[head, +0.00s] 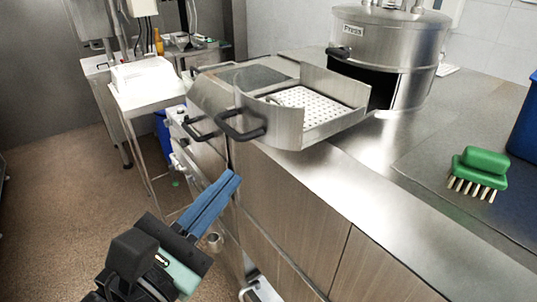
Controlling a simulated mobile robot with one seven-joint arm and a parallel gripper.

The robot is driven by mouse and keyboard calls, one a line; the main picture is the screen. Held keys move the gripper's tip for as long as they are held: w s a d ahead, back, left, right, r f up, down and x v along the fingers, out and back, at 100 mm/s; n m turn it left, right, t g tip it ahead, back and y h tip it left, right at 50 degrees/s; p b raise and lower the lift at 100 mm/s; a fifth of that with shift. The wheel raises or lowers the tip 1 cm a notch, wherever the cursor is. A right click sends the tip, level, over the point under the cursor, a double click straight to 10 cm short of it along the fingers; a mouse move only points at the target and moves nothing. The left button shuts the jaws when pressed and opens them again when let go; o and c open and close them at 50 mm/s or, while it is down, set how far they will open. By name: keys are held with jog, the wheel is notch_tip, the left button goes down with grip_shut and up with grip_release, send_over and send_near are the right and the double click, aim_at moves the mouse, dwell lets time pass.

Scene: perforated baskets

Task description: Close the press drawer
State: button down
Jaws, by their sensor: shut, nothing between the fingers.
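The press (392,50) is a round steel drum labelled "Press" on the steel counter at the back right. Its drawer (318,135) is pulled out to the left, leaving a dark opening in the drum. The drawer has a curved steel front, a perforated white floor (312,104) and a black handle (240,130). The handle overhangs the counter's left edge. My gripper (232,180) has blue fingers, shut together and empty.
A second steel unit with a black handle (200,130) stands just left of the drawer. A green brush (480,171) lies on the counter at right, near a blue container (525,118). A white side table (143,85) stands at left. Floor at lower left is clear.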

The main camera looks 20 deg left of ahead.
notch_tip(320, 180, down, 2)
jog(key=s+n, duration=0.2)
jog(key=n, duration=0.1)
jog(key=n+h+p, duration=0.1)
jog(key=p, duration=0.3)
send_near(278, 146)
jog(key=x, duration=0.7)
jog(key=shift+g, duration=0.3)
jog(key=shift+a, duration=0.15)
jog(key=shift+w+r, duration=0.15)
jog(key=w+d+p, duration=0.2)
jog(key=w, duration=0.1)
jog(key=w+d+p, duration=0.2)
jog(key=w+d, duration=0.1)
jog(key=w+d+p, duration=0.2)
jog(key=w, duration=0.2)
jog(key=shift+d, duration=0.4)
jog(key=shift+w+d, duration=0.1)
jog(key=shift+d, duration=0.05)
